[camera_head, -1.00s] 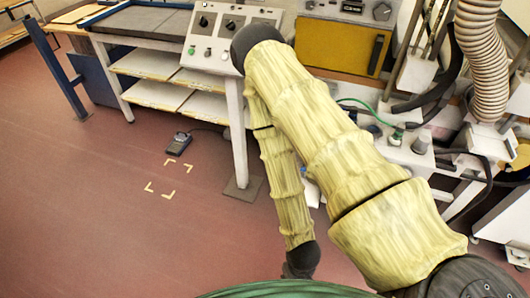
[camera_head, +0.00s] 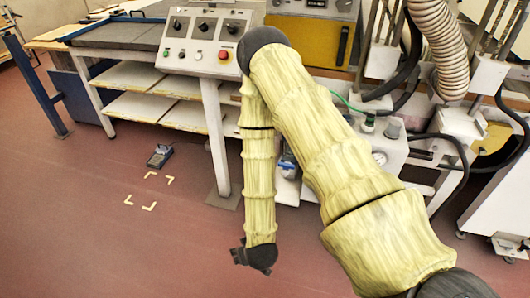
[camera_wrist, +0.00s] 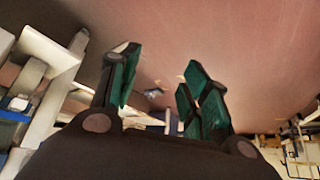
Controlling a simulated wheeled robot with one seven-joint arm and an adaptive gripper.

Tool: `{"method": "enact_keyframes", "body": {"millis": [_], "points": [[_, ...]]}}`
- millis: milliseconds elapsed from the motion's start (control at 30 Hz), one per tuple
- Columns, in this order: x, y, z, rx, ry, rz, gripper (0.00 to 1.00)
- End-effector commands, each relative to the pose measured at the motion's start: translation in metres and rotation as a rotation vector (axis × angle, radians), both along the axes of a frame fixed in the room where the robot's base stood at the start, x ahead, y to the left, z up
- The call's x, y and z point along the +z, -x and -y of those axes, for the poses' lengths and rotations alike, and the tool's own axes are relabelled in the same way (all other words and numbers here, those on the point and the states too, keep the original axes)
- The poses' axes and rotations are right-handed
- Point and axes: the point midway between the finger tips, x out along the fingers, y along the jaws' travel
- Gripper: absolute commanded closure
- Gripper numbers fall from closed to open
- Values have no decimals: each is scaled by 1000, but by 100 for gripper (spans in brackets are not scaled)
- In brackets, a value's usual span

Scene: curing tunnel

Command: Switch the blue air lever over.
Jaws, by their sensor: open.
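My gripper (camera_wrist: 160,75) shows in the wrist view with its green-padded fingers apart and nothing between them. In the head view my arm in its yellow sleeve hangs down, with its dark end low in the middle. No blue air lever can be made out for certain. A small blue part (camera_head: 287,160) shows beside my arm in the head view, partly hidden, on or by the white equipment under the bench. A blue part (camera_wrist: 14,116) also shows at the left edge of the wrist view, apart from the fingers; whether it is the lever cannot be told.
A control panel (camera_head: 187,52) with knobs and a red button stands on the bench. A white unit (camera_head: 385,150) with a green hose is right of my arm, partly hidden. A ribbed duct (camera_head: 440,50) hangs beyond it. A pedal (camera_head: 160,155) lies on the open red floor at left.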

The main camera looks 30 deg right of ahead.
Motion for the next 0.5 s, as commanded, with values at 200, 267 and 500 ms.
{"method": "enact_keyframes", "body": {"millis": [200,267,500], "points": [[-3,-99,23,-98,61,276,54],[2,-122,33,-131,86,345,54],[35,-198,83,-288,206,595,54]]}}
